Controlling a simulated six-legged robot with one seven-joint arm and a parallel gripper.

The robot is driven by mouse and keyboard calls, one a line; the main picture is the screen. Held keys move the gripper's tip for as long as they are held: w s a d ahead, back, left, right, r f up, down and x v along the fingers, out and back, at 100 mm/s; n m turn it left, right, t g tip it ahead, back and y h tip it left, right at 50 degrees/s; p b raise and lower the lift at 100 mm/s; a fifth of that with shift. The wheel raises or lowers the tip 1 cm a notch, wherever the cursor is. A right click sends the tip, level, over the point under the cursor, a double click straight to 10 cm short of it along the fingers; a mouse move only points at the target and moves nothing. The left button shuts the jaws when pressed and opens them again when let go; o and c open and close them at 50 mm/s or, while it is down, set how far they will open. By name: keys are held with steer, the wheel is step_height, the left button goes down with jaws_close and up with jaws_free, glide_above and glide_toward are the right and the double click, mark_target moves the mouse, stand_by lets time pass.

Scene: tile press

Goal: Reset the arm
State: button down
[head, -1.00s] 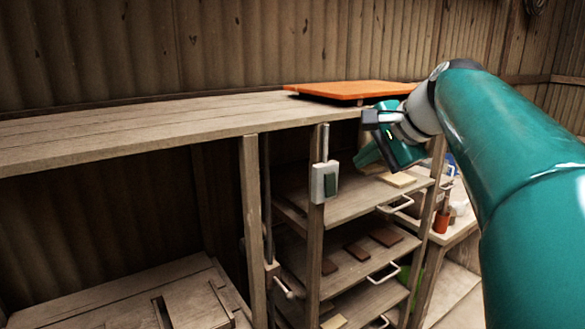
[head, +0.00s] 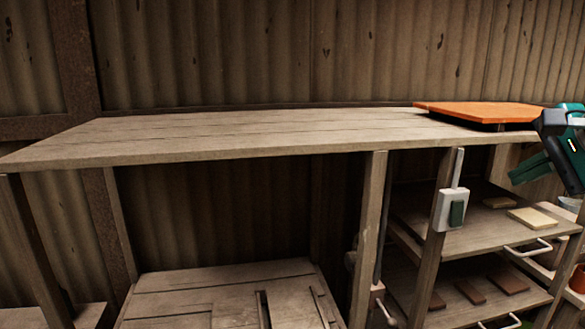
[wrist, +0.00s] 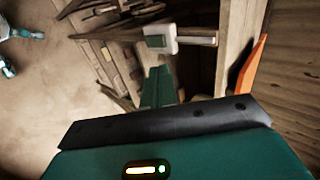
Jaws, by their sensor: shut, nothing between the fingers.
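My gripper (head: 530,168) shows at the right edge of the head view, teal and black, in front of the right end of the shelving. Its teal fingers (wrist: 158,88) show in the wrist view, together and with nothing held. Most of my arm is outside the head view. The gripper is apart from the shelves as far as I can see.
A long wooden bench top (head: 250,133) spans the head view, with an orange board (head: 480,111) at its right end. A switch box (head: 450,210) is on a post. Drawer shelves (head: 500,228) hold several tiles. Bare floor (wrist: 50,90) shows in the wrist view.

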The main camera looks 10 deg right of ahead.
steer(key=w+a+f+n+g, duration=0.1)
steer(key=a+f+n+g, duration=0.1)
steer(key=a+f+n, duration=0.8)
steer(key=s+a+f+n+g, duration=0.1)
steer(key=s+a+f+n, duration=0.2)
steer(key=a+f, duration=0.5)
steer(key=s+a+f+n, duration=0.3)
steer(key=a+f, duration=0.5)
steer(key=f, duration=0.3)
steer(key=shift+s+a+f+n+g, duration=0.2)
steer(key=shift+a+f+n+g, duration=0.15)
steer(key=shift+n, duration=0.35)
